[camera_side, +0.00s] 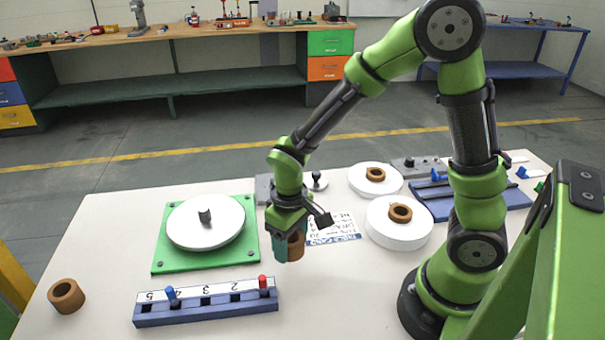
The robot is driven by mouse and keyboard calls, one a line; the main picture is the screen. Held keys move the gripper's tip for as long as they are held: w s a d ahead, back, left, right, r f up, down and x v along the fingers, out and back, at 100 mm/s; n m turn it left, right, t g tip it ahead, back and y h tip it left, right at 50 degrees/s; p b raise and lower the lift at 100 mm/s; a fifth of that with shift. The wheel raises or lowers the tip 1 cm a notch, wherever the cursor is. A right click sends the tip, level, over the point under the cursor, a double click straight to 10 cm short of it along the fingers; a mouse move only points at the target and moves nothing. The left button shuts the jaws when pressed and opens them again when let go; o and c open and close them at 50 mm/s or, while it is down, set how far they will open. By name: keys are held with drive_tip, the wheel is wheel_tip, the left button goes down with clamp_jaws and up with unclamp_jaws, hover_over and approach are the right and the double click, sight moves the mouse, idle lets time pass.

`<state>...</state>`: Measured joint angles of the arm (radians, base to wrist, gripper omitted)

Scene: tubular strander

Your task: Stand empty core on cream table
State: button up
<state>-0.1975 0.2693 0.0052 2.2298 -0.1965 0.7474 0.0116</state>
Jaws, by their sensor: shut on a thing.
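My gripper (282,247) is shut on a brown ring-shaped core (297,246) and points down over the middle of the cream table (330,300). The teal fingers hide part of this core. I cannot tell whether its bottom touches the table. Another brown core (66,297) stands on the table at the far left, with its hole showing and nothing in it.
A green plate with a white disc (190,228) and short post lies left of my gripper. A blue numbered rack (190,316) with blue and red pegs is in front. Two white reels (412,235) with brown cores stand right. A written card (335,230) lies behind.

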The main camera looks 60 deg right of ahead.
drive_tip(key=shift+f, duration=2)
drive_tip(key=shift+f, duration=0.1)
drive_tip(key=o, duration=1)
drive_tip(key=shift+o, duration=0.2)
wheel_tip(320, 180, up, 12)
wheel_tip(320, 180, up, 12)
drive_tip(key=f+m+t+y, duration=0.1)
drive_tip(key=m+t+y, duration=0.1)
drive_tip(key=m+t, duration=0.35)
hover_over(291, 265)
drive_tip(key=s+d, duration=0.3)
drive_tip(key=s, duration=0.4)
drive_tip(key=n+t, duration=0.1)
drive_tip(key=n, duration=0.1)
drive_tip(key=shift+s+d+r+m+t, duration=0.1)
drive_tip(key=shift+s+r+m+t, duration=0.2)
drive_tip(key=shift+r, duration=0.25)
